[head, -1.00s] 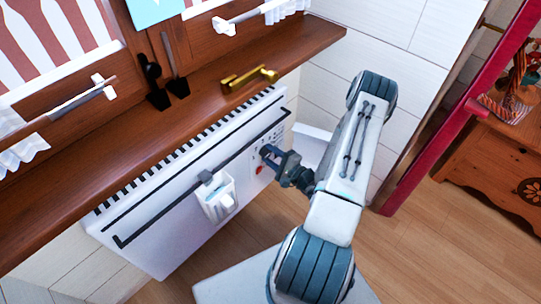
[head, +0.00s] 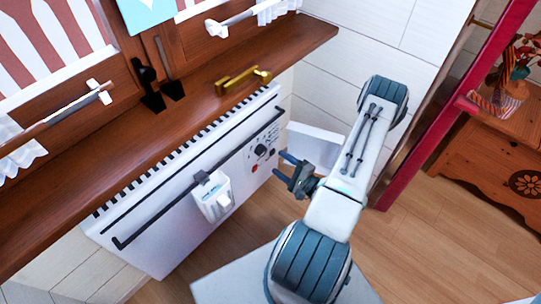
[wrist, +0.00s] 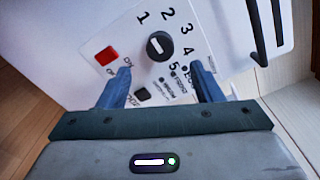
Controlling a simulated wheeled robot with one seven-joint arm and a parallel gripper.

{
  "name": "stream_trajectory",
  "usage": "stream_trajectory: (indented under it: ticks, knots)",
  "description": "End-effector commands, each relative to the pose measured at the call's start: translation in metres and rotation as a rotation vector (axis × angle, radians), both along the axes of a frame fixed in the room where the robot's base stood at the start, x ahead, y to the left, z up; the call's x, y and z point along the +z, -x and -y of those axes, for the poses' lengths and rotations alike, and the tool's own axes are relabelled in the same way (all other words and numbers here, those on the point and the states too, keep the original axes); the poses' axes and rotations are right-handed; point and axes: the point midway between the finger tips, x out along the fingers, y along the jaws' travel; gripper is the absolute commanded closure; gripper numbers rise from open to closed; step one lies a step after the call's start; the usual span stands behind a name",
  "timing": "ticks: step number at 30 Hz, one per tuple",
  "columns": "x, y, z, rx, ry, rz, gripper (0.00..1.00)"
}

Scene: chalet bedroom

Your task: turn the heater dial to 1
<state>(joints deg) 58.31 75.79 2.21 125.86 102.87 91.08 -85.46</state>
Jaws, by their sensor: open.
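The heater (head: 165,225) is a white panel under the wooden sill. My gripper (head: 281,164) is open and empty, just off the panel in front of the dial. In the wrist view its two fingers (wrist: 160,70) stand apart below the dial, not touching it.
A red switch (wrist: 106,55) and a black button (wrist: 141,94) are near the dial. A black rail (head: 165,205) runs along the heater front, with a white holder (head: 213,200) hanging from it. The brass handle (head: 243,80) lies on the sill (head: 110,125) above.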

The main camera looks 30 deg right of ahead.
Motion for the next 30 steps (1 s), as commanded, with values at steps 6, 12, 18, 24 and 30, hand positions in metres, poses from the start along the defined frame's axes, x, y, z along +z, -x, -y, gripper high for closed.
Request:
stream_trajectory:
  ticks: [6, 12, 18, 24, 30]
  knots:
    - [0.002, 0.042, 0.015, -0.003, 0.0, -0.002, 0.41]
    - [0.002, 0.059, 0.021, 0.0, 0.0, -0.001, 0.41]
    - [0.002, 0.061, 0.022, 0.001, 0.0, 0.0, 0.41]
    - [0.002, 0.061, 0.022, 0.0, 0.0, 0.0, 0.41]
    - [0.002, 0.061, 0.022, 0.001, 0.0, 0.0, 0.41]
